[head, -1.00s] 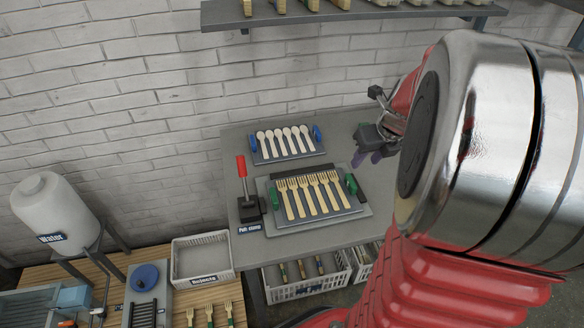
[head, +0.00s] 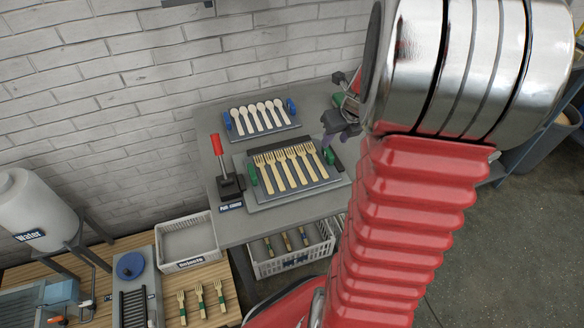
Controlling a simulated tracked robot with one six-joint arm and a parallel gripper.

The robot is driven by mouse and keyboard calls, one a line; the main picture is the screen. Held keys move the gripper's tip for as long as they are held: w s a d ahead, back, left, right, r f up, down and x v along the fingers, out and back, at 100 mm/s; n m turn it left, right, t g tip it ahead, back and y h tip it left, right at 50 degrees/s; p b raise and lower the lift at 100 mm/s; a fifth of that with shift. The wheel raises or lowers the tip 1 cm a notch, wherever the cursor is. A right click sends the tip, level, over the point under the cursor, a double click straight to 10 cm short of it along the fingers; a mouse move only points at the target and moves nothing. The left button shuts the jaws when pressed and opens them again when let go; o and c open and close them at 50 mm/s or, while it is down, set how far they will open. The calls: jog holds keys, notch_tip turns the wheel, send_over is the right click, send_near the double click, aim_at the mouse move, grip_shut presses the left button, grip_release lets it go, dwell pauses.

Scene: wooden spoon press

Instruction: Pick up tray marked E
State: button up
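No letter E is legible on any tray. A grey tray with green handles (head: 254,197) holds several wooden forks on the grey table. A second tray with blue handles (head: 230,133) holds several white-tipped spoons behind it. My gripper (head: 338,128) is above the table's right part, just right of the spoon tray and beyond the fork tray's back right corner, apart from both as far as I can see. Its fingers are small and dark, partly behind my arm, so their opening is unclear. A small green patch (head: 338,98) shows beside it. My arm hides the table's right end.
A red-handled press (head: 217,146) stands left of the fork tray. A white crate (head: 188,240) and a water tank (head: 28,212) are at left. A crate with green-banded forks (head: 290,262) sits below the table. Bare floor (head: 480,260) lies at right.

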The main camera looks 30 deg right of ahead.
aim_at(329, 151)
jog(key=shift+x, duration=0.95)
jog(key=shift+x, duration=2.6)
jog(key=shift+s+a+f, duration=0.1)
jog(key=shift+s, duration=0.05)
grip_shut()
